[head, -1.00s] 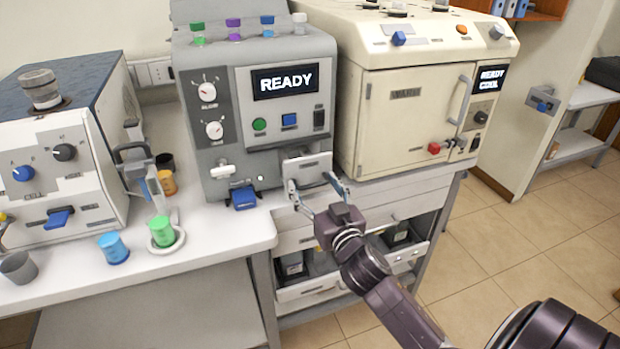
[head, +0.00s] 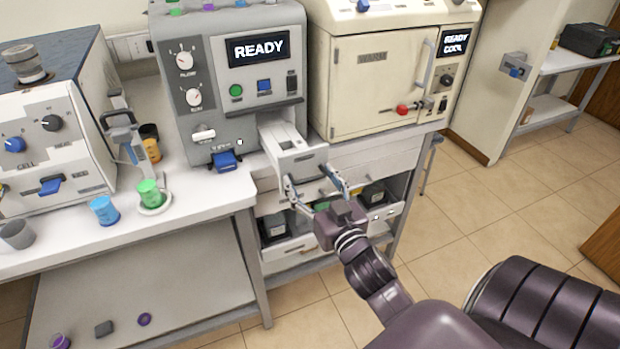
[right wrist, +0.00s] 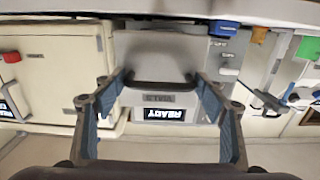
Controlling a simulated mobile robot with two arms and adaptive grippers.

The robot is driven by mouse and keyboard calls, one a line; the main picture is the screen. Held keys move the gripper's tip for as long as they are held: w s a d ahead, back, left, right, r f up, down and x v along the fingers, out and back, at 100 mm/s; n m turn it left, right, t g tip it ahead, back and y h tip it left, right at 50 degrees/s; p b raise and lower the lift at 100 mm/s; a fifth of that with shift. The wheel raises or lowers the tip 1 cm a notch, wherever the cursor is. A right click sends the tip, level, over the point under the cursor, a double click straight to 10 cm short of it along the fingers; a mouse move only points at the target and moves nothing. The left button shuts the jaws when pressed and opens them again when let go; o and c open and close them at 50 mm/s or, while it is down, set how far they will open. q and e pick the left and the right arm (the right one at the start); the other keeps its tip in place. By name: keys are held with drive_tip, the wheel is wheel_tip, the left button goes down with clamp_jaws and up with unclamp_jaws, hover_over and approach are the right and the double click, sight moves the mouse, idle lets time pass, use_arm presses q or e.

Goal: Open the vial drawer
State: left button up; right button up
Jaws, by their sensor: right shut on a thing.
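The vial drawer (head: 302,163) is a small light-grey drawer in the front of the grey machine (head: 225,80) with the READY screen. It stands pulled out, and its open top with a slotted inside shows in the head view. My right gripper (head: 314,180) is in front of it, a finger at either side of the drawer front. In the right wrist view, which is upside down, the drawer front (right wrist: 150,61) has a dark bar handle (right wrist: 160,84). My right fingertips (right wrist: 160,78) hold the handle from its two ends. My left gripper is not in view.
A cream oven (head: 375,85) stands right of the machine. A blue lever (head: 226,161) is left of the drawer. Blue (head: 104,210) and green (head: 150,193) beakers stand on the white bench at left. Open shelves are below the drawer; floor is free at right.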

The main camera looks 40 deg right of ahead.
drive_tip(key=o, duration=1.4)
drive_tip(key=shift+d, duration=0.1)
drive_tip(key=shift+c, duration=0.2)
drive_tip(key=v, duration=1.2)
drive_tip(key=shift+f, duration=0.1)
